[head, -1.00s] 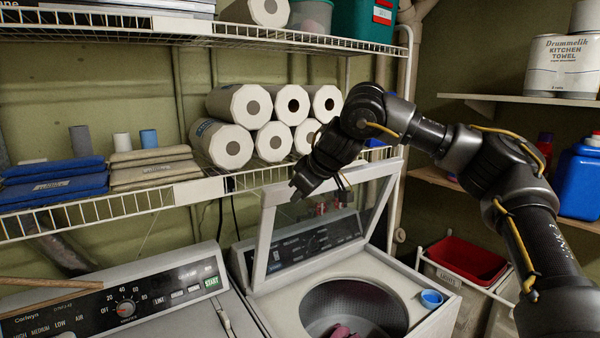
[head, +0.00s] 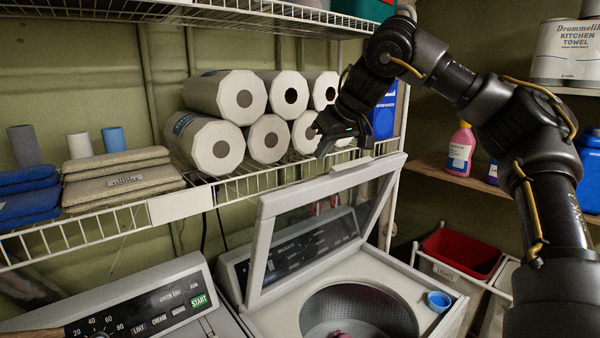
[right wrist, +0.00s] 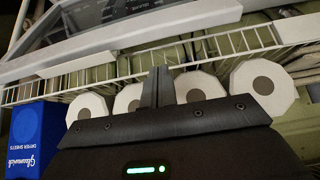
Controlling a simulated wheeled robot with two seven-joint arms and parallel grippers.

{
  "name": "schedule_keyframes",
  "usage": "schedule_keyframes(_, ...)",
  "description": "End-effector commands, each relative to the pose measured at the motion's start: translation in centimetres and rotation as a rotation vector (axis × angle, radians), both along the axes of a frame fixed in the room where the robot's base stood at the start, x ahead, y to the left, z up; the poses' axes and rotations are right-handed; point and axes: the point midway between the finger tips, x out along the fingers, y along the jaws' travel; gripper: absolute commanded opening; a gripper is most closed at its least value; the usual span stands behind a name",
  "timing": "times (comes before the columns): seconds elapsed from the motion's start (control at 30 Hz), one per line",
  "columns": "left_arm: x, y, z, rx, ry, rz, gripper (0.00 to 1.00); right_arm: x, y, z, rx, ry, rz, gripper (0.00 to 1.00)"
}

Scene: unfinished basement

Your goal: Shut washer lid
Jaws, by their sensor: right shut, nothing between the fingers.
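The washer (head: 375,272) stands at the lower middle of the head view, with its lid (head: 262,250) open and tilted up. The lid has a pale frame around a clear pane, and the control panel shows through it. The open drum (head: 365,308) holds something reddish. My right gripper (head: 322,150) is shut and empty, above the lid's top edge and in front of the paper rolls. In the right wrist view, its closed fingers (right wrist: 157,88) show against the rack, and a pale bar, likely the lid's edge (right wrist: 140,35), crosses the top. My left gripper is not in view.
A wire shelf (head: 180,205) with several paper rolls (head: 205,145) and folded cloths (head: 120,180) runs behind the washer. A blue cup (head: 438,301) sits on the washer's right top. A dryer (head: 160,305) stands left; a red bin (head: 463,252) stands right.

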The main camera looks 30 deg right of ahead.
Motion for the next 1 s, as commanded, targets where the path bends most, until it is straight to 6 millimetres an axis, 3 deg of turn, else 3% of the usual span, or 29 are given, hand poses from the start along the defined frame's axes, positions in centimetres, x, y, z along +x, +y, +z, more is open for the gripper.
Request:
schedule_keyframes(0.1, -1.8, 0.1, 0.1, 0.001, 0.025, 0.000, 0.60, 0.6, 0.4, -0.4, -0.001, 0.004, 0.007, 0.00)
schedule_keyframes(0.23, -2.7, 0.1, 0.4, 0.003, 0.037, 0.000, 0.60, 1.4, 0.6, -1.5, 0.001, 0.006, 0.010, 0.00)
schedule_keyframes(0.63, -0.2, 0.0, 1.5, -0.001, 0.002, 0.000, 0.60, 4.8, 0.7, -6.3, 0.002, 0.004, 0.004, 0.00)
schedule_keyframes(1.0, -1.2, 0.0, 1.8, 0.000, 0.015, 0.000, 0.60, 6.2, 0.8, -8.0, -0.002, 0.002, 0.005, 0.00)
